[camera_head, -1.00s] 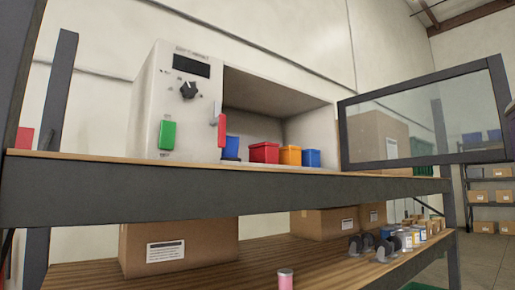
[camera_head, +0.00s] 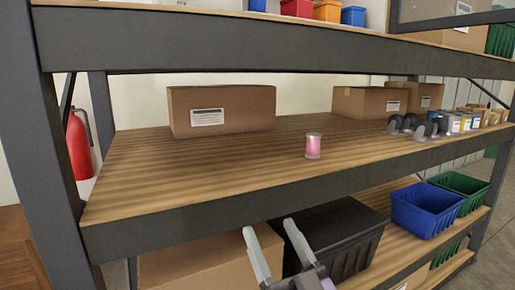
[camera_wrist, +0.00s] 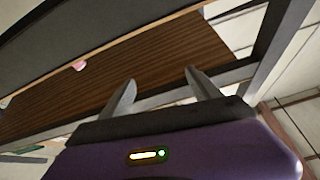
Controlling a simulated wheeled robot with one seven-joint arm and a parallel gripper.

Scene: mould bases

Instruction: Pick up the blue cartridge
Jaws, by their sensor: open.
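My gripper (camera_head: 270,228) is open and empty, in front of the rack at the height of the lower shelf, below the middle shelf's edge. In the wrist view its two fingers (camera_wrist: 160,77) stand apart with nothing between them. No blue cartridge is clearly recognisable. A group of small canisters (camera_head: 465,122) stands at the right of the middle shelf; some look bluish, but they are too small to tell apart. A pink cylinder (camera_head: 313,146) stands alone near the middle shelf's front edge and shows pink in the wrist view (camera_wrist: 80,66).
The middle shelf (camera_head: 150,178) is bare at its left front. Cardboard boxes (camera_head: 222,110) stand at its back. Dark rounded items (camera_head: 420,130) are beside the canisters. Below are a black bin (camera_head: 335,235), a blue bin (camera_head: 425,210) and a green bin (camera_head: 462,190). Colored bins (camera_head: 297,8) stand above.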

